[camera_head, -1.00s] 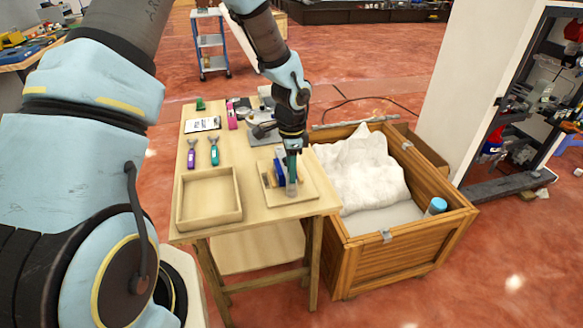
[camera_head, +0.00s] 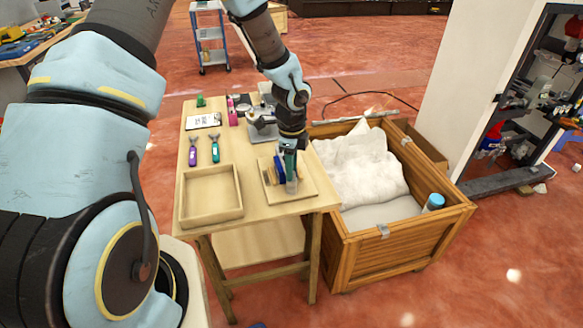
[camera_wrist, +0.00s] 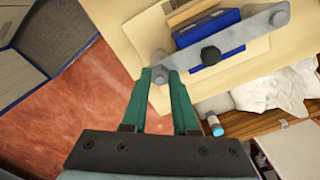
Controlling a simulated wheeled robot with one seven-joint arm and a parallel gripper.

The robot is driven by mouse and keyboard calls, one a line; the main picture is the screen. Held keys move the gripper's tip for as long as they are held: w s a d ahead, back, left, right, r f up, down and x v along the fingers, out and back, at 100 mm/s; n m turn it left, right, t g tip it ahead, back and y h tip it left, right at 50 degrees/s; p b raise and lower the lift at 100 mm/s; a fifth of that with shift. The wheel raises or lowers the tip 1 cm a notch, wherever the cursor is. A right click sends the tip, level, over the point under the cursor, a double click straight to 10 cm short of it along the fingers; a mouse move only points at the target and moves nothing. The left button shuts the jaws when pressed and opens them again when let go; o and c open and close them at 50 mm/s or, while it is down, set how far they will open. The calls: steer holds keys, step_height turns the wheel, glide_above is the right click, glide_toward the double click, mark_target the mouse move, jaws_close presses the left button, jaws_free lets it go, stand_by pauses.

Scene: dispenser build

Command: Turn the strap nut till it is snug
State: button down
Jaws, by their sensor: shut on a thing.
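A grey metal strap (camera_wrist: 248,36) lies across a blue block (camera_wrist: 215,35) on a wooden base board (camera_head: 304,190). The strap has a round fastener at each end and a dark knob (camera_wrist: 210,55) near its middle. My gripper (camera_wrist: 160,72) has its green fingertips on either side of the strap nut (camera_wrist: 159,80) at the strap's near end and is shut on it. The nut is partly hidden between the fingers. In the head view the blue block (camera_head: 279,166) and the strap (camera_head: 292,182) show just below my gripper (camera_head: 289,158).
An empty wooden tray (camera_head: 211,216) sits at the table's (camera_head: 250,196) front left. A purple-handled tool (camera_head: 192,156) and a teal-handled tool (camera_head: 215,154) lie behind it. A wooden crate (camera_head: 395,247) with white sheeting (camera_head: 362,165) and a blue-capped bottle (camera_head: 434,203) stands right.

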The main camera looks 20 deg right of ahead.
steer(key=c, duration=0.7)
jaws_free()
step_height(320, 180, up, 11)
steer(key=shift+f+b, duration=0.1)
steer(key=shift+b, duration=0.8)
steer(key=s+a+r+n, duration=0.1)
steer(key=a+r+n, duration=0.1)
steer(key=a+n, duration=0.6)
steer(key=s+a+r+n+t, duration=0.1)
steer(key=s+a+r+n, duration=0.1)
steer(key=a+n, duration=0.6)
steer(key=s+a+r+n, duration=0.1)
steer(key=a+r+n, duration=0.2)
steer(key=a+n, duration=0.6)
steer(key=shift+s+a+t, duration=0.15)
steer(key=shift+a, duration=1.15)
steer(key=shift+s+a+t, duration=0.1)
steer(key=shift+a+t, duration=0.05)
steer(key=shift+a, duration=1.15)
